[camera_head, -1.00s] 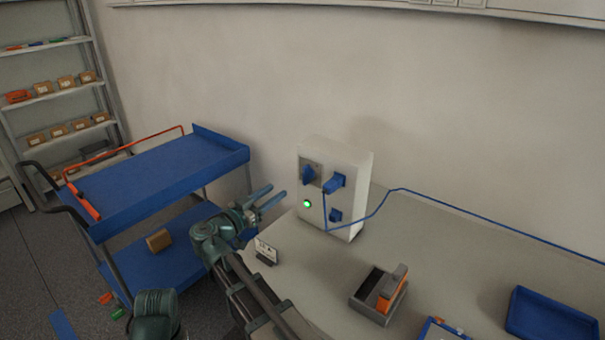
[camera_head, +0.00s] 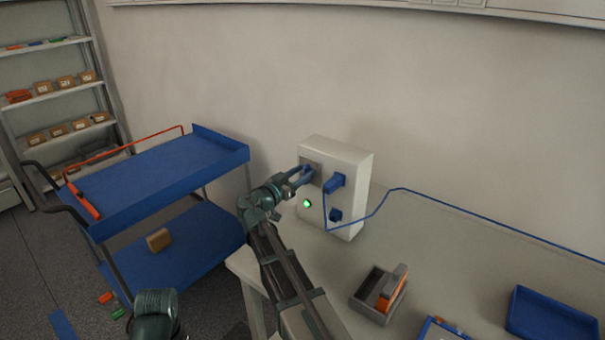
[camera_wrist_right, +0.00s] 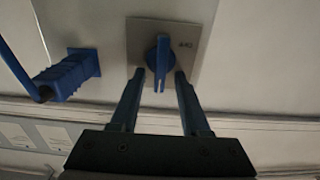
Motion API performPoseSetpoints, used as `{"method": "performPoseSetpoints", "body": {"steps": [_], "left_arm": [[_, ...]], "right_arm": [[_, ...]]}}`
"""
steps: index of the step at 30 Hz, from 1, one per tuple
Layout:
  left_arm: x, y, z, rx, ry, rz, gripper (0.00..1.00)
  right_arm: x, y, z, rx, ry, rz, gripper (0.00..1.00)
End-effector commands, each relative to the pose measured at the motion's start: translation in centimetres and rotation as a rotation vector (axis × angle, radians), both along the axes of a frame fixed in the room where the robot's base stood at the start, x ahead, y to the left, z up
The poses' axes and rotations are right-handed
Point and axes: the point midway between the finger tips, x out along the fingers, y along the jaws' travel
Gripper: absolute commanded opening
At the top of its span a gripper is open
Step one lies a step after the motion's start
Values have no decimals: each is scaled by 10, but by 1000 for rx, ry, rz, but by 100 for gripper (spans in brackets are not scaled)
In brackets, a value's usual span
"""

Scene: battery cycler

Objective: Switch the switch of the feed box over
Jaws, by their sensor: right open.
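The feed box (camera_head: 346,160) is a white box on the table against the wall, with a green lit lamp (camera_head: 307,203) on its front. Its switch is a blue rotary handle on a grey square plate (camera_head: 314,164); in the right wrist view the switch (camera_wrist_right: 159,62) shows whole. My right gripper (camera_head: 304,176) is at the box front, level with the switch. In the right wrist view its two blue fingers (camera_wrist_right: 158,78) are open, one on either side of the handle's lower end, with gaps; contact cannot be told. My left gripper is not in view.
A blue plug (camera_head: 334,183) with a blue cable (camera_head: 450,209) sits right beside the switch; a blue socket (camera_head: 336,215) is below. A grey holder (camera_head: 366,302) with an orange piece and a blue tray (camera_head: 552,318) lie on the table. A blue cart (camera_head: 165,170) stands left.

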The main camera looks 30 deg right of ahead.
Motion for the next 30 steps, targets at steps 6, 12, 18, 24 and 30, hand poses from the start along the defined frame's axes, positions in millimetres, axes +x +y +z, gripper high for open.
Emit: {"method": "performPoseSetpoints", "body": {"steps": [6, 12, 18, 24, 30], "left_arm": [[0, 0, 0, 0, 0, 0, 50], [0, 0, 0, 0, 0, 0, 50], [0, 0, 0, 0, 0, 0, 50], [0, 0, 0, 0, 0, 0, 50], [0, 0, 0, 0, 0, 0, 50]], "right_arm": [[0, -1, 0, 0, 0, 0, 46], [0, -1, 0, 0, 0, 0, 19], [0, -1, 0, 0, 0, 0, 0], [0, -1, 0, 0, 1, 0, 0], [1, 0, 0, -14, 34, 0, 0]]}}
